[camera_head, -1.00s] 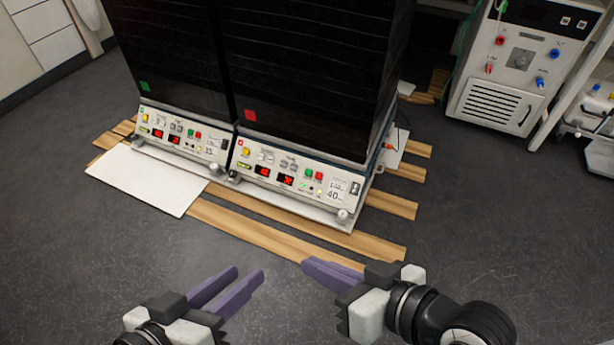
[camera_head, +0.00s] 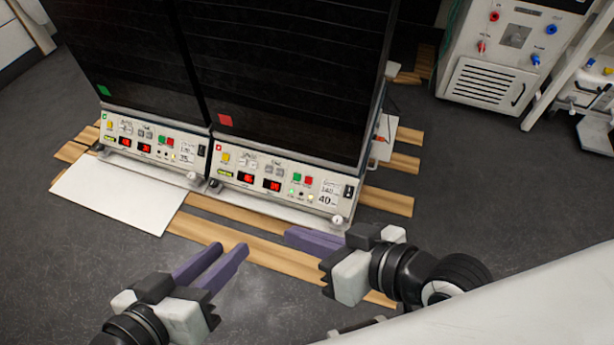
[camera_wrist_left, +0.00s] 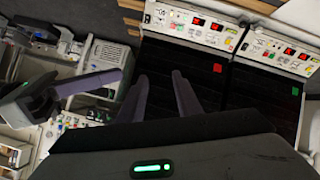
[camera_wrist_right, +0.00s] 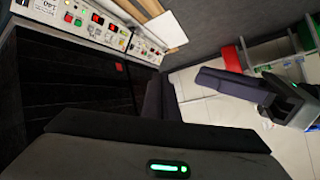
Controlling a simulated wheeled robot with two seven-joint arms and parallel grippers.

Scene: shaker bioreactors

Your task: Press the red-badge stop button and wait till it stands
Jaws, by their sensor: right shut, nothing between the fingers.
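The red-badge shaker is the right one of two dark-fronted units. Its red badge (camera_head: 225,120) sits low on the dark front, and also shows in the left wrist view (camera_wrist_left: 217,68) and right wrist view (camera_wrist_right: 119,67). Its control panel (camera_head: 262,170) has a red button (camera_head: 308,181) beside a green one (camera_head: 297,177), and lit red displays (camera_head: 272,184). My right gripper (camera_head: 289,236) is shut and empty, in front of and below that panel, apart from the buttons. My left gripper (camera_head: 229,249) is open and empty, further left and nearer me.
The green-badge shaker (camera_head: 145,142) stands directly to the left with a similar panel. Wooden boards (camera_head: 250,255) and a white sheet (camera_head: 115,193) lie on the dark floor in front. A white machine (camera_head: 487,82) stands at the back right.

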